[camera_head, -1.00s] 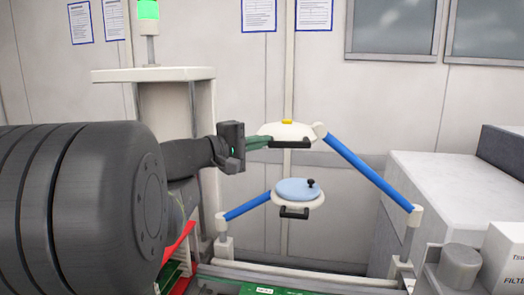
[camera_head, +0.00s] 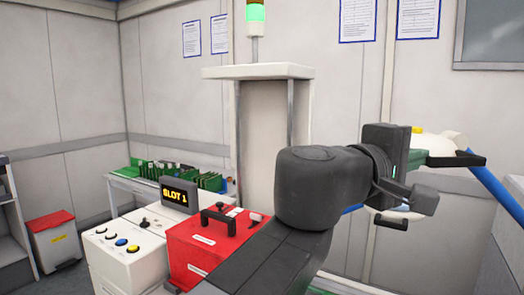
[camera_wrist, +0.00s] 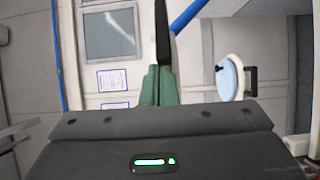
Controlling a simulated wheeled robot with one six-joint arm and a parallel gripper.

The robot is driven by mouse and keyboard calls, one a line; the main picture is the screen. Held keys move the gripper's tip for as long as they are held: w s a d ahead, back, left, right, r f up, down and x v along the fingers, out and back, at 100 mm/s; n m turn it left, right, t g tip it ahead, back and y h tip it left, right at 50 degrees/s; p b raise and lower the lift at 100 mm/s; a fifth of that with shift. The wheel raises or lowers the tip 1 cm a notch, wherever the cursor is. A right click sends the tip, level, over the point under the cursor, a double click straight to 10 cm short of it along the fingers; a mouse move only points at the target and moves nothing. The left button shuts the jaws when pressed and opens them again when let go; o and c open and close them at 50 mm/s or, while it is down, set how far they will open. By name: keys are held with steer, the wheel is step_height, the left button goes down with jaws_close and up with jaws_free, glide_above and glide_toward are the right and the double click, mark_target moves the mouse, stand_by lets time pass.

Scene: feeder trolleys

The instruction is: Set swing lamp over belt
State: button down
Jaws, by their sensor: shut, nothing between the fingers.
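An upper white lamp-like head with a yellow top (camera_head: 432,140) hangs on a blue arm (camera_head: 495,192) at the right of the head view, with a black handle (camera_head: 457,160) at its front. My gripper (camera_head: 416,158) is shut, its green fingers pointing at this head beside the handle; I cannot tell whether they touch. The fingers also show in the wrist view (camera_wrist: 158,86), in front of a black bar (camera_wrist: 164,32). A second, lower head with a light-blue disc (camera_wrist: 228,79) and black handle (camera_wrist: 251,81) shows there. In the head view my arm mostly hides it.
A red case (camera_head: 205,250) with a black handle stands beside a white control box (camera_head: 125,250) whose display (camera_head: 181,194) reads "SLOT 1". Green boards (camera_head: 190,176) stand on a table behind. A white pillar (camera_head: 262,130) carries a green-lit beacon (camera_head: 255,13). A red-lidded bin (camera_head: 52,240) is far left.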

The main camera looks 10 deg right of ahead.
steer(key=shift+s+d, duration=0.15)
steer(key=shift+s, duration=1.1)
